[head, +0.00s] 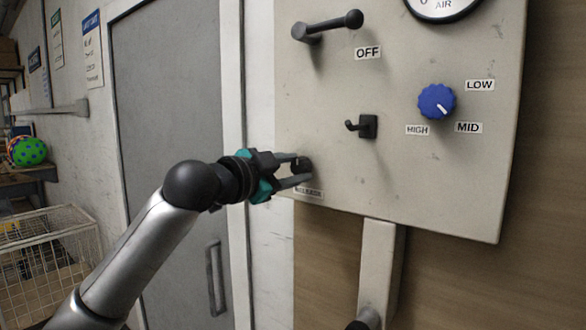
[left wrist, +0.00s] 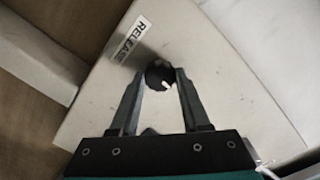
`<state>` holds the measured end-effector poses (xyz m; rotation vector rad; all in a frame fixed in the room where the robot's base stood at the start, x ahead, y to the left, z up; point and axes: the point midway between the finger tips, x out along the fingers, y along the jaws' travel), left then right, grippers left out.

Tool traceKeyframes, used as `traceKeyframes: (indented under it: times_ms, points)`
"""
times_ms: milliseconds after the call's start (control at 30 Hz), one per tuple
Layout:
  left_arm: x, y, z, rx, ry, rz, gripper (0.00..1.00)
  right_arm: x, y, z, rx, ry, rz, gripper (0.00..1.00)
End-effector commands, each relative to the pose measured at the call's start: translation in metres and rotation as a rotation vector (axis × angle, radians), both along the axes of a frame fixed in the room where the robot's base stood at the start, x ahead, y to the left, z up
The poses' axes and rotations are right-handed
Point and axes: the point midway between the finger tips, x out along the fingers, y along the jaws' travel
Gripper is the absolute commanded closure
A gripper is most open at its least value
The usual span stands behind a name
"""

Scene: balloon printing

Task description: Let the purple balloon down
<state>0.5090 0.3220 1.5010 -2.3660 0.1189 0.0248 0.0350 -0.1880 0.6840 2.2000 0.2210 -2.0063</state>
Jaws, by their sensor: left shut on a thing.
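My left gripper (head: 298,173) is at the lower left corner of the pale control panel (head: 430,195). Its fingers are shut on a small black release knob (head: 304,164), with a label below it. In the left wrist view the black knob (left wrist: 159,75) with a white mark sits between the fingertips (left wrist: 160,80), beside the label "RELEASE" (left wrist: 131,40). No purple balloon shows in either view. My right gripper is not in view.
A grey door (head: 170,110) and a wire basket (head: 45,265) stand left.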

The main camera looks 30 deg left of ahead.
Motion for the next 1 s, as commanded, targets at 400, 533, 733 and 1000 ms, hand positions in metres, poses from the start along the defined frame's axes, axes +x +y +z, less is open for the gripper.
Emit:
traceKeyframes:
  times_ms: [400, 533, 733, 1000]
  points:
    - [0.0, 0.0, -0.001, -0.001, 0.002, -0.001, 0.24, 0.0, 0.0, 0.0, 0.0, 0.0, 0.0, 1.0]
    - [0.0, 0.0, 0.0, -0.001, 0.001, -0.001, 0.24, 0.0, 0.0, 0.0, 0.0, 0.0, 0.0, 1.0]
    - [-0.005, 0.001, -0.001, 0.0, 0.0, 0.001, 0.24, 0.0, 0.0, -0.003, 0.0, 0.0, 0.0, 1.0]
    - [-0.041, 0.004, -0.001, 0.003, 0.0, 0.002, 0.24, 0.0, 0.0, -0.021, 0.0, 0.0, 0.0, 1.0]
